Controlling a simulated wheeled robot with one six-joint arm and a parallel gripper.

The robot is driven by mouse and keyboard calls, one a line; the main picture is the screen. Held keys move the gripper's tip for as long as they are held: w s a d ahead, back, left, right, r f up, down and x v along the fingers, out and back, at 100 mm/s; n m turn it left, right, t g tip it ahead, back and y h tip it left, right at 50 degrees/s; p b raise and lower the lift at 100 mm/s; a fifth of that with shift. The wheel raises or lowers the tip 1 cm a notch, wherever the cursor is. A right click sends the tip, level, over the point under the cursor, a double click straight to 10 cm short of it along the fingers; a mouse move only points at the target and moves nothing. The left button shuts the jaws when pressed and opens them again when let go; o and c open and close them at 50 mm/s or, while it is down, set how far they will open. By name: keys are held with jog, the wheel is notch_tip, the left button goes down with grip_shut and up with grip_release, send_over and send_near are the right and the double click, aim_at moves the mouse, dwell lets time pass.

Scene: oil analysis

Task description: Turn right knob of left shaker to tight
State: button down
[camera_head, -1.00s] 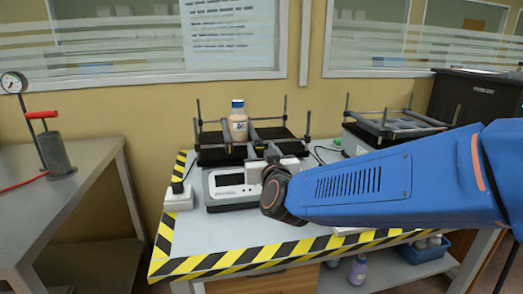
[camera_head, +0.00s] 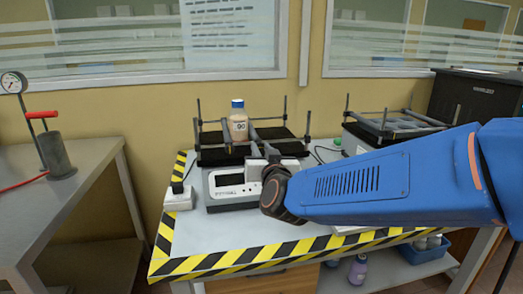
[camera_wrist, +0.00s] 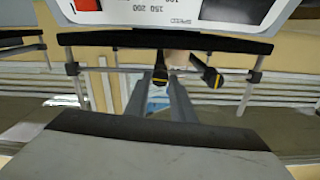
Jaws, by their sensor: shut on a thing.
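The left shaker (camera_head: 232,190) stands on the bench, with a black platform and upright rods. A bottle with a blue cap (camera_head: 238,122) stands on its platform. My gripper (camera_head: 258,142) reaches over the front right of this platform. In the wrist view, which looks upside down, two dark knobs with yellow marks show under the platform's black edge. My gripper (camera_wrist: 160,88) is shut on the one at picture left, the right knob (camera_wrist: 160,75). The other knob (camera_wrist: 212,77) stands free beside it. In the head view my arm and gripper hide the knobs' details.
A second shaker (camera_head: 395,125) stands to the right, partly behind my arm. A white power adapter (camera_head: 178,197) sits left of the left shaker. Striped tape (camera_head: 215,262) lines the bench edge. A side table with a gauge (camera_head: 14,83) stands at far left.

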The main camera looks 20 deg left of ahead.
jog(key=m, duration=0.8)
jog(key=shift+m, duration=0.4)
jog(key=m, duration=0.4)
jog(key=shift+d+f, duration=0.1)
jog(key=shift+m, duration=1.9)
jog(key=c, duration=1.5)
grip_release()
